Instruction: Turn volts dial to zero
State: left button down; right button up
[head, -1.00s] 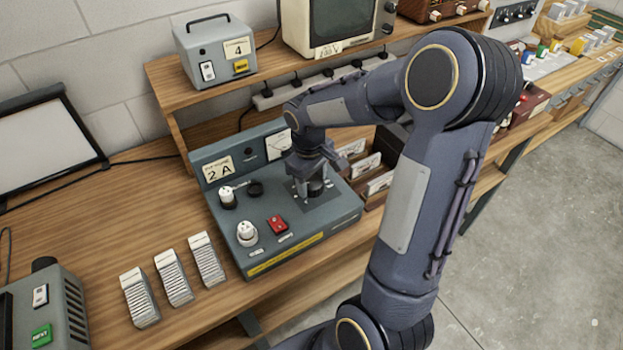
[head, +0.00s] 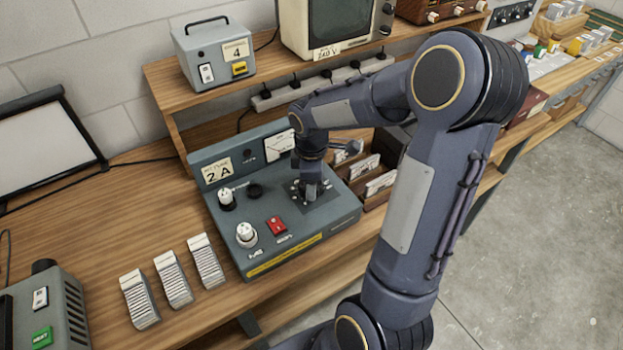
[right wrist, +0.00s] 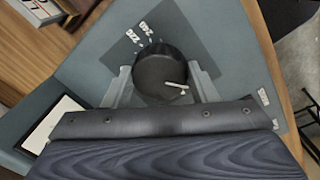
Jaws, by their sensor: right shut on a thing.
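The volts dial is a black knob (right wrist: 158,68) with a white pointer, on a dark square plate (right wrist: 205,35) marked 220 and 240 near its upper edge. In the right wrist view the pointer points right, away from those marks; the marks at the right edge are too small to read. My right gripper (right wrist: 163,86) is shut on the knob, one finger on each side. In the head view my right gripper (head: 312,192) reaches down onto the right part of the grey test panel (head: 225,222) and hides most of the knob. My left gripper is not in view.
The panel also has two white-topped knobs (head: 246,232), a red switch (head: 277,225) and an upright back with a meter (head: 279,146) and a 2 A card. A wooden card rack (head: 378,190) stands close to its right. Several pale ribbed blocks (head: 172,278) lie to the left.

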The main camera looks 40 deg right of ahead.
dwell(0.5)
jog(key=o, duration=1)
jog(key=shift+c, duration=0.2)
jog(key=r, duration=0.8)
jog(key=shift+s+a, duration=0.2)
jog(key=s+a+r+m+t+y, duration=0.2)
jog(key=s+a+m+t+y, duration=0.2)
jog(key=s+a+m, duration=0.7)
jog(key=s+a+t, duration=0.1)
jog(key=s+a, duration=0.1)
jog(key=s, duration=0.3)
jog(key=shift+s+a+m, duration=0.15)
jog(key=shift+m, duration=0.25)
